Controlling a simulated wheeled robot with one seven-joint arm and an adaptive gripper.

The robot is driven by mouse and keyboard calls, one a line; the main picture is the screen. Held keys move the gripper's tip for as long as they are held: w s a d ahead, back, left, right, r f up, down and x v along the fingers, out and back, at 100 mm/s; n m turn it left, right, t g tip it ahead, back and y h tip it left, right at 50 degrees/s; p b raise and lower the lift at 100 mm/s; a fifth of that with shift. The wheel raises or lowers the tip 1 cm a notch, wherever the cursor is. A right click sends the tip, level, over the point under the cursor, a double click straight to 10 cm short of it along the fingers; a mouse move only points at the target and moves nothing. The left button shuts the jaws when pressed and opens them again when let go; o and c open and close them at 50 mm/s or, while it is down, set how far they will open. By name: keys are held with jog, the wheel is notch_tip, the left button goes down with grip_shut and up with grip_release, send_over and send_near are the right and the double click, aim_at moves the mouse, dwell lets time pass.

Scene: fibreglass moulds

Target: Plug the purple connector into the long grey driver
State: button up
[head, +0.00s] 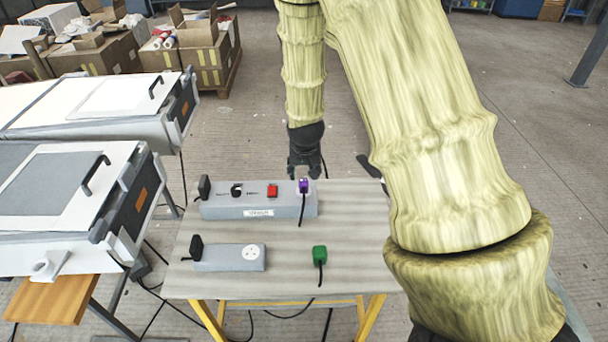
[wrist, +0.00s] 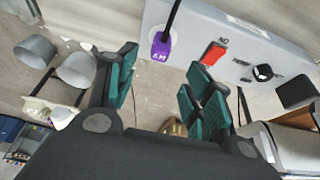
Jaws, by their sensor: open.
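The long grey driver (head: 258,209) lies across the back of the table. It carries a red switch (head: 272,190) and a black part (head: 237,190) on its top. The purple connector (head: 303,186) is at the driver's right end, over a pale socket face, with its black cable hanging toward the front. How deep it sits, I cannot tell. In the wrist view the purple connector (wrist: 161,46) shows at the grey driver's edge, beyond my fingers. My gripper (head: 305,168) is open and empty, just behind the driver near the purple connector; its green-padded fingers (wrist: 162,92) are spread apart.
A short grey driver (head: 229,258) with an empty white round socket (head: 252,252) lies at the front left of the table (head: 350,225). A green connector (head: 319,254) with a black cable stands to its right. Black plugs stand at both drivers' left ends. White machines (head: 70,195) are at left.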

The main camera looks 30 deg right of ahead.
jog(key=shift+v, duration=1.1)
